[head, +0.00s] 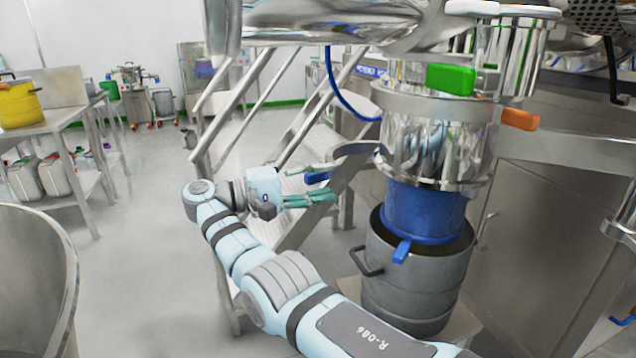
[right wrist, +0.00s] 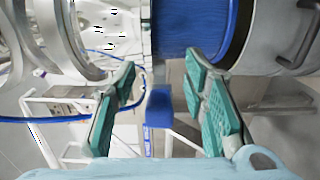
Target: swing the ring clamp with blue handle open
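The blue handle (head: 317,178) sits at the left end of a steel lever on the ring clamp (head: 362,148), which goes around the bottom of the steel cylinder (head: 425,148). My right gripper (head: 318,184) reaches in from the left with its teal fingers spread, one on each side of the handle. In the right wrist view the blue handle (right wrist: 158,107) lies between the two open fingers, with gaps on both sides. Whether the ring is latched cannot be told. My left gripper is not in view.
A blue sleeve (head: 420,212) with a blue tab (head: 402,250) hangs below the cylinder into a grey drum (head: 405,290). Green (head: 450,79) and orange (head: 519,119) handles sit higher up. Steel stairs (head: 310,150) stand behind the gripper.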

